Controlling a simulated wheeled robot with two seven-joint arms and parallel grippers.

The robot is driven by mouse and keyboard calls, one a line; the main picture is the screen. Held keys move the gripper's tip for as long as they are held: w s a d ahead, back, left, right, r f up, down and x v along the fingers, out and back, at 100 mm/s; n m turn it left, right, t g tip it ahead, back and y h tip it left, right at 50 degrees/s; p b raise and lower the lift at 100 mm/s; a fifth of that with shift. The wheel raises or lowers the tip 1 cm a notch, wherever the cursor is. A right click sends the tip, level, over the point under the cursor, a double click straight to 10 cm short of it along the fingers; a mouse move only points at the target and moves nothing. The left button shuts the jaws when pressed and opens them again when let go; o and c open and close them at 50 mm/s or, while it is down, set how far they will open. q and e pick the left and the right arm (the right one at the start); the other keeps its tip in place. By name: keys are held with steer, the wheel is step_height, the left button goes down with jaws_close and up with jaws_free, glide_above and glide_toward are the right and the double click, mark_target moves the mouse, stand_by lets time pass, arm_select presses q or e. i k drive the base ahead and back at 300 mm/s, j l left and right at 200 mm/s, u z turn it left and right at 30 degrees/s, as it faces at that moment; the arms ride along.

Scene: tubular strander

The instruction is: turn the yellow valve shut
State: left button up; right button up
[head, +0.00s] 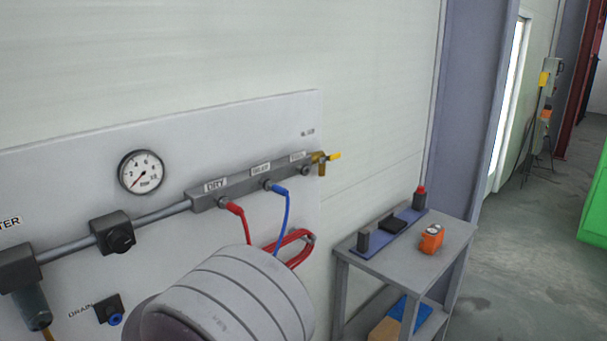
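The yellow valve (334,157) is a small brass valve with a short yellow handle at the right end of the grey manifold (240,184). Its handle points to the right, roughly in line with the manifold. The brass outlet under it points down. The valve is small in the picture, so its exact handle angle is hard to tell.
The wall panel (230,130) carries a pressure gauge (141,171), a black knob (120,237), and red (240,215) and blue (288,210) hoses. A grey cart (455,235) holding an orange device (431,238) stands below and right of the valve. Floor (520,270) beyond is clear.

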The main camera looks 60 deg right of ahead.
mark_target(329, 158)
steer(key=l+z, duration=0.2)
steer(key=z, duration=0.3)
steer(key=l+z, duration=0.2)
steer(key=z, duration=0.3)
steer(key=i+l+z, duration=0.1)
steer(key=z, duration=0.4)
steer(key=i+l+z, duration=0.1)
steer(key=z, duration=0.4)
steer(key=i+l, duration=0.35)
